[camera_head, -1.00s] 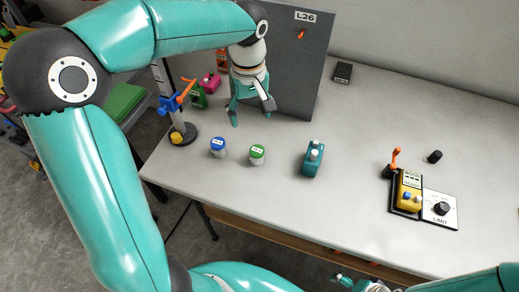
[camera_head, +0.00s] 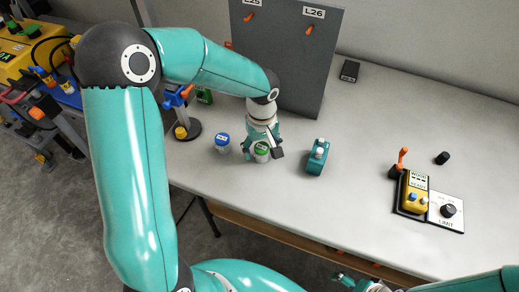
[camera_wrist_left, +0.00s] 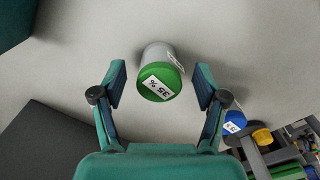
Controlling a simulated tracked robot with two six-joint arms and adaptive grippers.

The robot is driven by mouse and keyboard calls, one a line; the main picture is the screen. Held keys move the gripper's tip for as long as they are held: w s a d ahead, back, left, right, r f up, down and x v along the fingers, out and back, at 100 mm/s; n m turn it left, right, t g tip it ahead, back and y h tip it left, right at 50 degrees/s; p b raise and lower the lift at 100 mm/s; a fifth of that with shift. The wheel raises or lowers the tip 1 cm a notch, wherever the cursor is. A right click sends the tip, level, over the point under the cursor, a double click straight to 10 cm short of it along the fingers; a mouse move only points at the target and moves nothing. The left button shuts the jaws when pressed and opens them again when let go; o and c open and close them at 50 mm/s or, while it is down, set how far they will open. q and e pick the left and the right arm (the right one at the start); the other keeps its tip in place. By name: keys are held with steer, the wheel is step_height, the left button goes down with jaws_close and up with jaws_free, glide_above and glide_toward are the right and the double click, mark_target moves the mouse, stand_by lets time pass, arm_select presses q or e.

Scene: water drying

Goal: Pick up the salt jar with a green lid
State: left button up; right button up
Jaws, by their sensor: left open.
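The jar with a green lid (camera_head: 261,150) stands upright on the table in the head view. In the left wrist view its green lid (camera_wrist_left: 161,82) carries a white label and sits between the fingertips. My left gripper (camera_head: 262,149) is open around the jar. In the left wrist view the open fingers (camera_wrist_left: 160,82) show a gap on each side of the jar. A jar with a blue lid (camera_head: 222,143) stands just left of it, and it also shows in the left wrist view (camera_wrist_left: 234,122). My right gripper (camera_head: 358,283) is at the bottom edge; its jaws are unclear.
A teal device (camera_head: 317,158) stands right of the green-lidded jar. A dark panel (camera_head: 285,60) rises behind. A stand (camera_head: 187,128) with clamps is at the left. A yellow control box (camera_head: 413,192) sits at the right.

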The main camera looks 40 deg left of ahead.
arm_select(q)
steer(key=shift+f, duration=0.45)
steer(key=shift+c, duration=0.3)
steer(key=c, duration=1.1)
steer(key=shift+r, duration=0.15)
